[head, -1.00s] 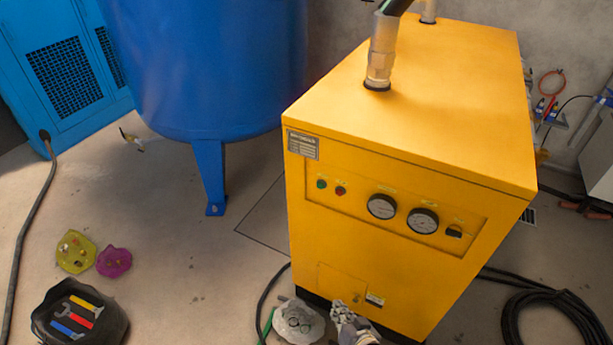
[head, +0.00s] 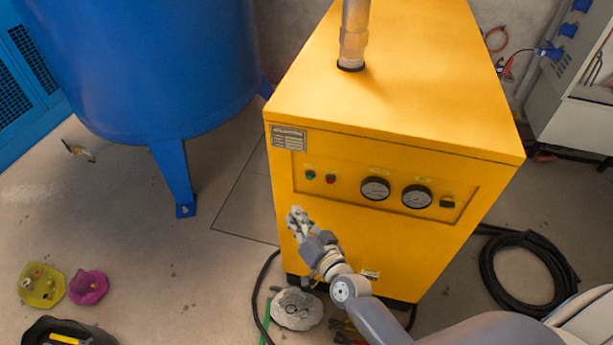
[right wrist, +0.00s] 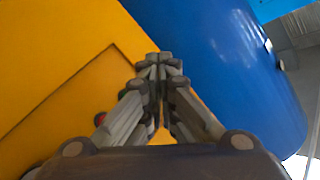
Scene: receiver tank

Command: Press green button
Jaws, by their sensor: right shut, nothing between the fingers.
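The green button (head: 310,175) is a small round button on the front panel of the yellow cabinet (head: 400,90), at the panel's upper left. A red button (head: 331,179) sits just right of it. My right gripper (head: 293,213) is shut and empty, in front of the cabinet's front face. In the head view it appears below and slightly left of the green button, apart from it. In the right wrist view the shut fingers (right wrist: 153,60) point toward the yellow cabinet and blue tank. My left gripper is not in view.
Two gauges (head: 375,188) and a dark switch (head: 447,202) share the panel. The blue tank (head: 140,70) stands left of the cabinet. A black hose coil (head: 525,270) lies right. Yellow (head: 41,285) and magenta (head: 88,287) items lie on the floor at left.

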